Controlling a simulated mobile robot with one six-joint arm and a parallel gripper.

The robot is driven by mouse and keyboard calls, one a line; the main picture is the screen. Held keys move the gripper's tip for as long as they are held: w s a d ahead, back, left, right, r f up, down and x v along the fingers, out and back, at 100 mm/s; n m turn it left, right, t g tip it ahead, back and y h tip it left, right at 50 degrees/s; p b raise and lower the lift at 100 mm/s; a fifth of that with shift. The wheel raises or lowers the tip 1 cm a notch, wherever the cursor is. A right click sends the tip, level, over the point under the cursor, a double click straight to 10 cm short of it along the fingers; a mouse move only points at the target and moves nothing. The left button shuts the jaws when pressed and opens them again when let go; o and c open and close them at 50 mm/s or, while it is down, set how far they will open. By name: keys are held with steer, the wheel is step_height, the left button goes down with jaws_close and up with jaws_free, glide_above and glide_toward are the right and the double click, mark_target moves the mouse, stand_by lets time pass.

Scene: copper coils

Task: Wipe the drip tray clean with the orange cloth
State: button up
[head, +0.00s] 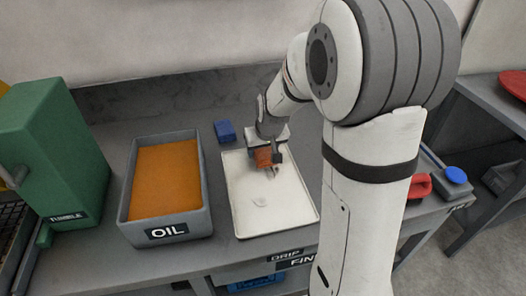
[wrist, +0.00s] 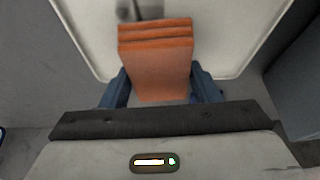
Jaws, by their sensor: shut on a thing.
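The white drip tray (head: 291,216) lies on the grey bench, in front of my arm. Faint smudges show on its surface, and a small pale patch (head: 259,202) lies near its middle. My gripper (head: 266,160) is over the far part of the tray. It is shut on the orange cloth (head: 263,157), which looks folded in layers. In the wrist view the cloth (wrist: 156,62) sits between the two blue fingers, over the tray (wrist: 225,50). A dark smudge (wrist: 140,10) shows just beyond the cloth. I cannot tell whether the cloth touches the tray.
A grey bin (head: 207,190) labelled OIL, with orange contents, stands left of the tray. A blue block (head: 225,131) lies behind it. A green machine (head: 65,150) stands far left. Red (head: 420,186) and blue-capped (head: 456,176) items sit at right.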

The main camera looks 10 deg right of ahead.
steer(key=shift+s+r, duration=0.25)
steer(key=shift+r, duration=0.45)
steer(key=shift+w+r+p, duration=0.25)
steer(key=shift+r+p, duration=0.35)
steer(key=shift+p, duration=0.15)
steer(key=shift+s+r+p, duration=0.1)
steer(key=shift+r+p, duration=0.85)
steer(key=shift+r, duration=0.7)
